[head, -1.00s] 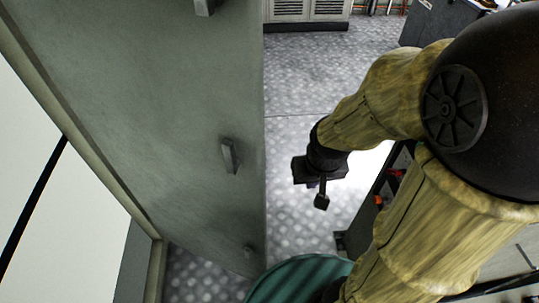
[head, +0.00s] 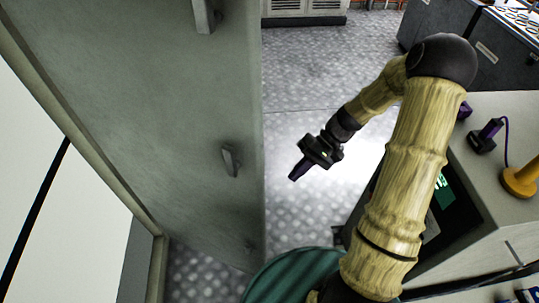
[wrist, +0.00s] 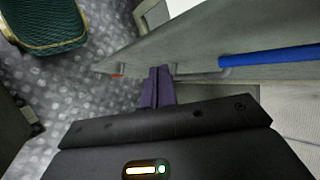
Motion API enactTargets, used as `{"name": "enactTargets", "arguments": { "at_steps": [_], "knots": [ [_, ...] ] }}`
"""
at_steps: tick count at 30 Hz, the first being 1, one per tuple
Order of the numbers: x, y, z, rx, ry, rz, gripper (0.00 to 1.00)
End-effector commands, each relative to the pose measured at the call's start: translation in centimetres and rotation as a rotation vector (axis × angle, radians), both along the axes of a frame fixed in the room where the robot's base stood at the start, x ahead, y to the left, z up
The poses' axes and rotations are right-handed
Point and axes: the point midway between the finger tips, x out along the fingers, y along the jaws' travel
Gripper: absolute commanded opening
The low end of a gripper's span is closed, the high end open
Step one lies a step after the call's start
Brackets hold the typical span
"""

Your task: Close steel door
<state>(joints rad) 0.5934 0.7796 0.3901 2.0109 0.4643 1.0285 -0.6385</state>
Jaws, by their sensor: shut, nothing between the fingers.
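The steel door (head: 130,120) is a large grey-green panel standing open across the left of the head view. It has small metal handles (head: 231,161) on its face near the free edge. In the wrist view the door (wrist: 205,48) is seen from above, running to the right, with a blue bar (wrist: 270,57) along it. My gripper (head: 294,176) is shut and empty, to the right of the door's free edge, tips pointing down-left. In the wrist view its purple fingers (wrist: 158,72) overlap the door's edge; I cannot tell whether they touch.
The patterned metal floor (head: 310,75) is clear beyond the door. On the right is a grey console (head: 500,185) with a yellow-based item (head: 521,181) on top. Dark cabinets (head: 445,25) stand behind it. A pale panel (head: 60,220) is at the left.

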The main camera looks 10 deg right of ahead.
Motion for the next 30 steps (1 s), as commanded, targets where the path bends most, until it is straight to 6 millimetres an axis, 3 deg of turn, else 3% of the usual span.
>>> {"name": "enactTargets", "arguments": {
  "at_steps": [6,12,23,30],
  "knots": [
    [3.8,-1.8,1.2,0.421,-0.053,-0.105,0.0],
    [6.3,-4.6,2.6,0.698,-0.167,-0.2,0.0],
    [6.8,-5.2,3.0,0.754,-0.199,-0.219,0.0],
    [6.7,-4.3,3.1,0.752,-0.197,-0.217,0.0]
  ]
}}
